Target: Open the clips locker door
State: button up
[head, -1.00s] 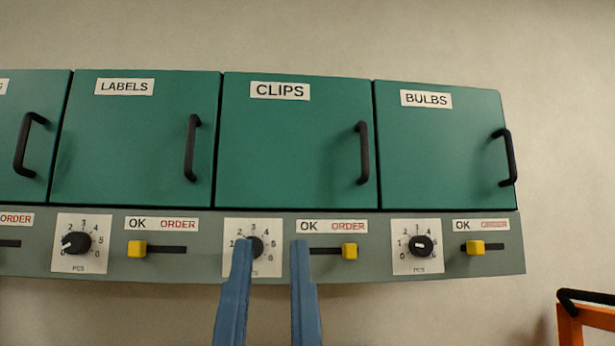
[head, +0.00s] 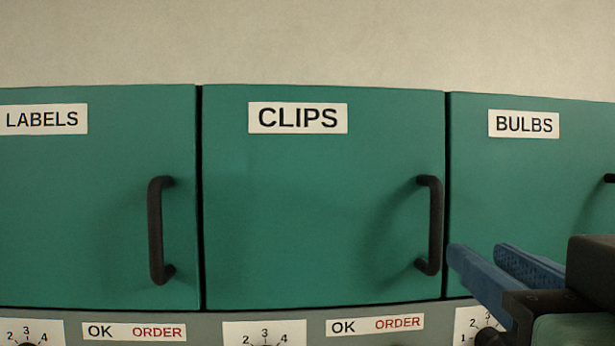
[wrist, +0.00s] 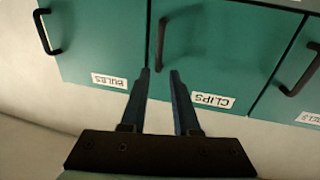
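The clips locker door (head: 310,210) is green, labelled CLIPS and closed. Its black bar handle (head: 435,225) stands upright at the door's right edge. My gripper (head: 477,250) has two blue fingers, open and empty, just right of the handle's lower part and in front of the bulbs door. In the wrist view, which is upside down, the clips door (wrist: 215,50) is at the centre, with its handle (wrist: 161,45) beyond the fingertips, roughly in line with the gap between them (wrist: 160,72). No contact with the handle shows.
The closed labels door (head: 90,210) is at the left, with its own black handle (head: 157,230). The closed bulbs door (head: 540,190) is at the right, partly behind my gripper. A grey panel with dials and OK/ORDER labels (head: 375,325) runs below. The wall above is bare.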

aim_at(438, 227)
jog(key=w+p, duration=0.2)
jog(key=w, duration=0.2)
jog(key=w+d+p, duration=0.1)
jog(key=w+p, duration=0.1)
jog(key=w, duration=0.2)
jog(key=w+d+p, duration=0.1)
jog(key=w+p, duration=0.2)
jog(key=w, duration=0.2)
jog(key=shift+d, duration=0.1)
grip_shut()
dwell(1.2)
